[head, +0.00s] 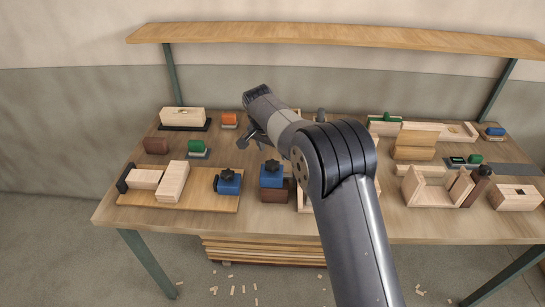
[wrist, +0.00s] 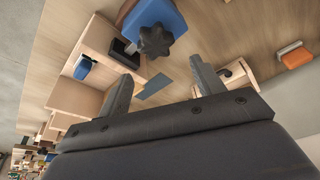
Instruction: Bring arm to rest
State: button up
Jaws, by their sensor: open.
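My arm reaches from the lower right over the middle of the workbench (head: 265,226) in the head view. My gripper (head: 254,141) is at its far end, above the back middle of the bench. In the wrist view my gripper (wrist: 163,78) shows two dark fingers spread apart with nothing between them. A blue clamp with a black star knob (wrist: 155,38) shows just beyond the fingers. Whether the fingers are clear of everything around them is hard to tell. My arm hides part of the bench's middle.
Blue clamps with black knobs (head: 229,183) (head: 271,175), an orange-topped block (head: 229,120) and a green-topped block (head: 197,148) stand around my arm. Wooden boxes (head: 438,188) fill the right side. A shelf (head: 330,36) spans above the back. Small free patches lie between objects.

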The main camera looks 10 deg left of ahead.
aim_at(272, 162)
jog(key=shift+r, duration=0.75)
jog(key=shift+f, duration=0.1)
notch_tip(272, 162, down, 8)
jog(key=b, duration=0.5)
jog(key=shift+r+n, duration=0.3)
jog(key=shift+r, duration=0.1)
jog(key=shift+d+r+n+y, duration=0.1)
jog(key=shift+n+y, duration=0.2)
jog(key=shift+n, duration=0.4)
jog(key=shift+n+y, duration=0.7)
jog(key=shift+n, duration=1.7)
